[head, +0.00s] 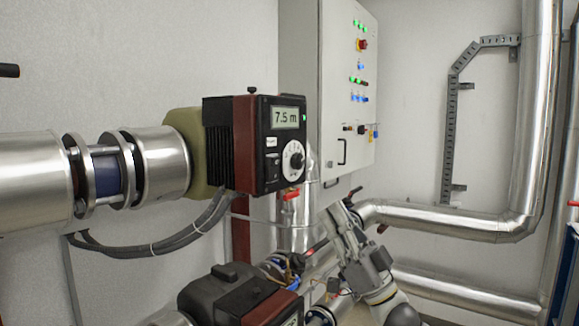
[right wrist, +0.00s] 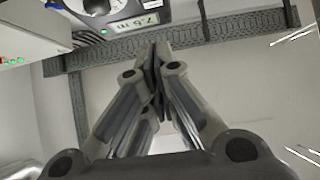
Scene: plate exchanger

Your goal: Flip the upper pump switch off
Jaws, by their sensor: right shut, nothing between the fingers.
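The upper pump has a dark control box (head: 254,140) with a red-brown side band and a lit display (head: 285,117) reading 7.5 m. Its black switch (head: 272,168) sits on the front face, left of the white dial (head: 293,160); I cannot tell its position. My right gripper (head: 335,210) is shut and empty, below and to the right of the box, apart from it. In the right wrist view the shut fingers (right wrist: 157,50) point toward the display (right wrist: 138,24), which shows upside down at the top edge; the switch is not visible there. My left gripper is not in view.
A white cabinet (head: 345,100) with lit buttons stands just right of the pump. A lower pump (head: 235,293) sits below, partly cut off. Metal pipes (head: 440,217) run to the right, behind my arm. A red-handled valve (head: 291,194) is under the box.

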